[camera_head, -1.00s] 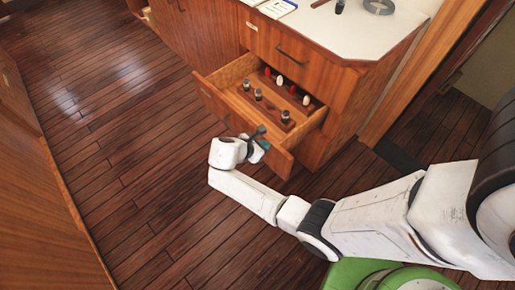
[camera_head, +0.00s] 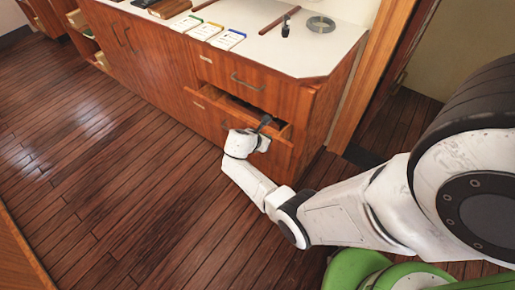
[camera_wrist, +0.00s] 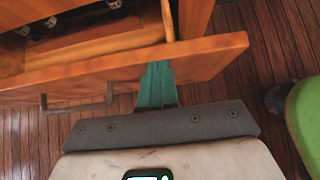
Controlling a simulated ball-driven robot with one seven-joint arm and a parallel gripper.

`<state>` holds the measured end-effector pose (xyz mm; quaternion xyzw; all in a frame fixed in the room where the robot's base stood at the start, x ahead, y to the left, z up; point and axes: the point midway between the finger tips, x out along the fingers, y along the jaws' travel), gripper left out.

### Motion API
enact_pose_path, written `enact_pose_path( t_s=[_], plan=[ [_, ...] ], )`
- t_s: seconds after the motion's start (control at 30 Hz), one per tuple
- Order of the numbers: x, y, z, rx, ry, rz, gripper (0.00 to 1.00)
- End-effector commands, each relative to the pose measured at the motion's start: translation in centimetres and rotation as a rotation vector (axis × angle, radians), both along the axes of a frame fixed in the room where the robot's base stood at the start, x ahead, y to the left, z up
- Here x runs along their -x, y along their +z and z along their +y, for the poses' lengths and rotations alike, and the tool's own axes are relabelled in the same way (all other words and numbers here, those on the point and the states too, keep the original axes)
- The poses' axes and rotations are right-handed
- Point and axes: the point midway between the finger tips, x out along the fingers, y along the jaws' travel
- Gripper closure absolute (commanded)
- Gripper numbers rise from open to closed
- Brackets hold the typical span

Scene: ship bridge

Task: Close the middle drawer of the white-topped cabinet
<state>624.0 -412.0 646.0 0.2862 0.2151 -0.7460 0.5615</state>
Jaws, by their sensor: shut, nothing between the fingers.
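The white-topped cabinet (camera_head: 270,55) stands at the upper middle of the head view. Its middle drawer (camera_head: 208,106) is partly open, with a narrow dark gap above its front. In the wrist view, the drawer front (camera_wrist: 100,72) crosses the picture, with a bar handle (camera_wrist: 78,104) at left. Dark-topped pegs (camera_wrist: 52,20) show inside. My gripper (camera_head: 263,143) is shut and empty at the right part of the drawer front. Its teal fingers (camera_wrist: 157,82) meet the front's outer face in the wrist view; the exact contact at the tips is hard to tell.
The top drawer (camera_head: 245,75) is shut. On the top lie several cards (camera_head: 207,30), a rod (camera_head: 280,19), a small black object (camera_head: 285,29) and a grey ring (camera_head: 321,24). The wooden floor (camera_head: 100,180) left of my arm is clear.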

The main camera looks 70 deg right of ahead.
Motion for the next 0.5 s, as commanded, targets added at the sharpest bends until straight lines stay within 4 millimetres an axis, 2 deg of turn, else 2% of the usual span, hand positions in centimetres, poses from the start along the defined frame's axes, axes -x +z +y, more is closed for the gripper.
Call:
enact_pose_path(
  t_s=[0.2,0.5],
  plan=[
    [1.0,-0.2,-3.0,-0.002,-0.004,0.0,1.0],
    [1.5,-0.1,-5.0,-0.001,-0.001,0.0,1.0]
  ],
)
